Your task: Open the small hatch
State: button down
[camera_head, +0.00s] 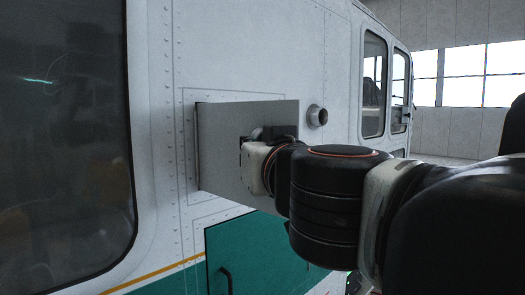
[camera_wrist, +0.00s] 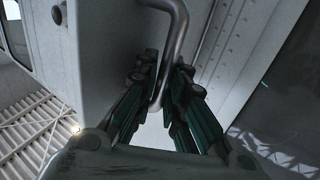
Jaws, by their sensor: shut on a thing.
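The small hatch (camera_head: 222,150) is a plain light grey panel on the white helicopter side, in the middle of the head view. It stands ajar, out from the hull, with a dark gap along its left edge. Its bent metal handle (camera_wrist: 180,25) shows in the wrist view and runs down between my fingers. My gripper (camera_wrist: 166,78) is shut on this handle. In the head view my gripper (camera_head: 258,143) is at the right half of the panel, and my wrist hides part of the panel and most of the handle.
A green lower door (camera_head: 250,250) with a dark handle (camera_head: 226,280) lies below the hatch. A round metal stub (camera_head: 317,116) sticks out right of the hatch, close to my wrist. A large dark window (camera_head: 65,130) is at the left. Hangar windows (camera_head: 462,75) show far right.

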jog(key=shift+s+a+r, duration=0.15)
jog(key=shift+a+r, duration=0.2)
jog(key=c, duration=1.7)
grip_release()
jog(key=shift+o, duration=0.2)
jog(key=shift+a, duration=0.2)
jog(key=shift+d, duration=0.1)
